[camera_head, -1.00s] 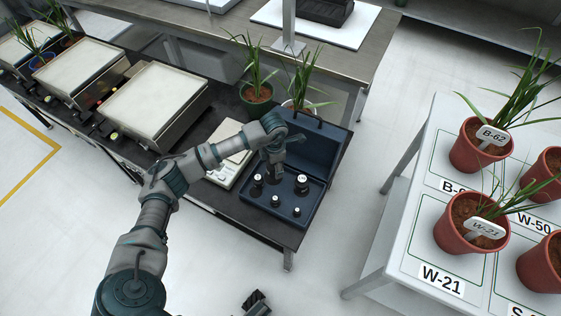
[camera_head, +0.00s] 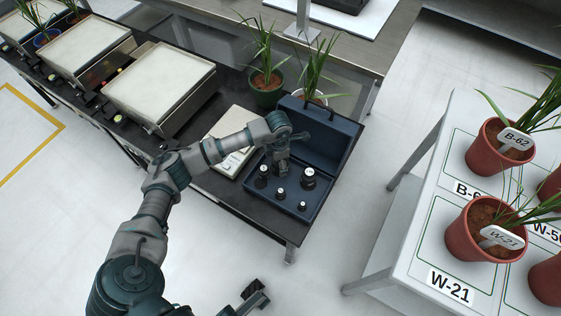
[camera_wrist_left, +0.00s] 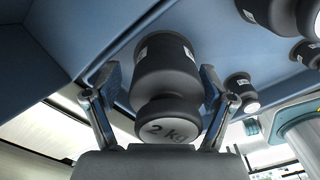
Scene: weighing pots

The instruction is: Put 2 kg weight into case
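The open blue case (camera_head: 326,190) sits at the right end of the dark bench. In the left wrist view the 2 kg weight (camera_wrist_left: 166,72), dark with a pale marked knob, stands between my left gripper's fingers (camera_wrist_left: 160,88). The fingers are spread on both sides, with a gap on the left; contact on the right is unclear. In the head view my left gripper (camera_head: 282,160) points down over the back of the case's tray and mostly hides this weight. Whether its base is fully seated is hidden. My right gripper (camera_head: 255,297) shows partly at the bottom edge, low and apart from the bench.
Several other black weights, including a large one (camera_head: 308,178), stand in the case close to my left gripper. A small scale (camera_head: 232,160) is left of the case. Potted plants (camera_head: 267,90) stand behind it. A white table (camera_head: 408,262) with pots is at right.

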